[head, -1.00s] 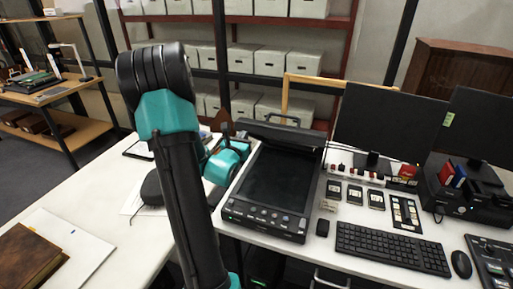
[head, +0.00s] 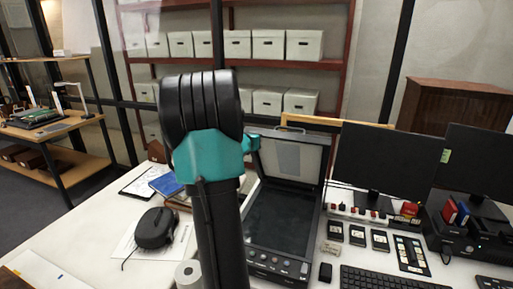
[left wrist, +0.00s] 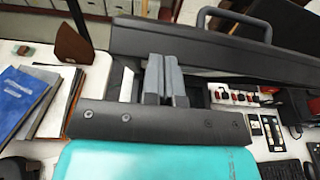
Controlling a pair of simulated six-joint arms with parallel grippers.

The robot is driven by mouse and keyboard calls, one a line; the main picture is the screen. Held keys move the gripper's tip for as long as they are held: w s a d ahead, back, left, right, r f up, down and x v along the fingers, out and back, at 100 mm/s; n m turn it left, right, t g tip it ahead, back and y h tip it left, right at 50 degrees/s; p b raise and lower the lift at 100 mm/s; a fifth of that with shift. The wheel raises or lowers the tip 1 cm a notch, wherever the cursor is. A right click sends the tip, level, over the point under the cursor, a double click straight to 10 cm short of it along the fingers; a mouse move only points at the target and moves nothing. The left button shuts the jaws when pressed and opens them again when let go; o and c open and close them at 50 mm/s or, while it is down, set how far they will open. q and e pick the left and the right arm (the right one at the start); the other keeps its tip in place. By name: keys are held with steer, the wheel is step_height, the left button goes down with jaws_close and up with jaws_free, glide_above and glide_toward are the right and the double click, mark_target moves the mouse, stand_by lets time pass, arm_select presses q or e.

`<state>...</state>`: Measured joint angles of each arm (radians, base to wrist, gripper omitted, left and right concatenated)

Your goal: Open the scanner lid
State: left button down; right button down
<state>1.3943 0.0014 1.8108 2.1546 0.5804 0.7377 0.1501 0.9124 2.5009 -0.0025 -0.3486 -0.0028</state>
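The black scanner (head: 280,220) stands on the white table in the head view, its dark glass uncovered. Its lid (head: 295,158) is raised at the back, with a pale panel on its inner face. In the left wrist view the lid's long dark edge (left wrist: 215,45) crosses the top, with the handle (left wrist: 235,17) on it. My left gripper (left wrist: 166,82) has its two grey fingers together just in front of the lid; whether they touch it is unclear. In the head view my left arm hides the gripper and the scanner's left side. My right gripper is not in view.
Left of the scanner are a black mouse-like device (head: 155,228), a blue book (head: 166,184) and a white roll (head: 188,272). Monitors (head: 385,160), small cards and a keyboard (head: 385,280) are on the right. Shelves with several white boxes (head: 272,45) stand behind.

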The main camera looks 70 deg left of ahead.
arm_select(q)
steer(key=shift+w+a+r, duration=0.35)
steer(key=shift+a+r, duration=0.05)
steer(key=shift+a, duration=0.1)
steer(key=f+v, duration=0.1)
steer(key=v, duration=1.2)
steer(key=shift+f, duration=0.25)
steer(key=shift+d, duration=0.15)
